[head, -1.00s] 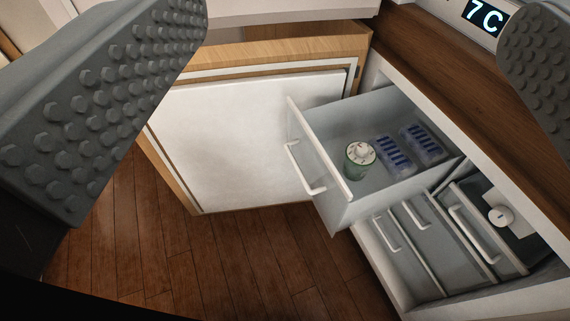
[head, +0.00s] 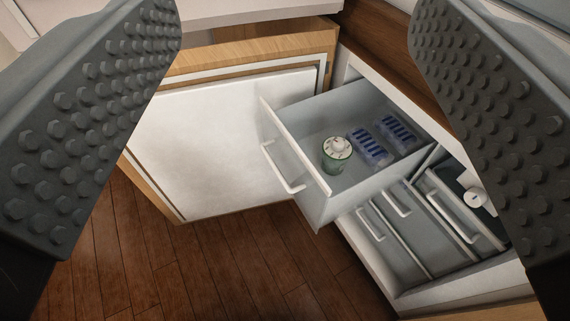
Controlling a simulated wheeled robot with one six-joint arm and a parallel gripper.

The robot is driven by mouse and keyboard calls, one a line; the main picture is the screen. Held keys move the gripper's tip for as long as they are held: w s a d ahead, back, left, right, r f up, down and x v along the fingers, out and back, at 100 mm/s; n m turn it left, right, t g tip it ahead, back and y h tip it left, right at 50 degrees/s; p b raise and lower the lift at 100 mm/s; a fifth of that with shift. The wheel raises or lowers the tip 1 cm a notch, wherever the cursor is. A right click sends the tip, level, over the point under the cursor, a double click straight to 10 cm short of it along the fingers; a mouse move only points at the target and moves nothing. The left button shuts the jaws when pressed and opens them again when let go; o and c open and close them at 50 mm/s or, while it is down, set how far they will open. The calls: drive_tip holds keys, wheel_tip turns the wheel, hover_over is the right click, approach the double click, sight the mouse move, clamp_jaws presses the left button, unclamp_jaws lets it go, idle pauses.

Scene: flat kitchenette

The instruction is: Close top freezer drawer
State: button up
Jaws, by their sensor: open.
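The top freezer drawer (head: 325,206) is pulled out of the freezer, right of the picture's middle. Its white bar handle (head: 283,168) is on its front, facing left. Inside it are a green jar with a white lid (head: 336,154) and two clear packs with blue stripes (head: 370,147). My gripper (head: 295,40) is open and empty. Its two dark studded fingers stand at the left and right of the view, and the drawer shows between them. The right finger hides part of the freezer's right side.
More freezer drawers with white handles (head: 371,222) sit inside the freezer body below and right of the top drawer. A white door panel with wood trim (head: 205,150) stands behind and left of it. The wooden floor (head: 150,270) is clear at lower left.

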drive_tip(key=w+f+n+g, duration=0.1)
drive_tip(key=w+f, duration=0.1)
drive_tip(key=w+a+f+n+g, duration=0.1)
drive_tip(key=w+f, duration=0.1)
drive_tip(key=f, duration=0.1)
drive_tip(key=w+a+f+n+g, duration=0.1)
drive_tip(key=w+f, duration=0.1)
drive_tip(key=shift+a+f+g, duration=0.1)
drive_tip(key=shift+f+g, duration=0.2)
drive_tip(key=shift+f, duration=0.05)
clamp_jaws()
drive_tip(key=n+g+h, duration=0.5)
drive_tip(key=n+h, duration=1.1)
drive_tip(key=n, duration=0.5)
approach(275, 147)
drive_tip(key=x, duration=0.7)
drive_tip(key=shift+s+r, duration=0.15)
drive_tip(key=shift+r, duration=0.05)
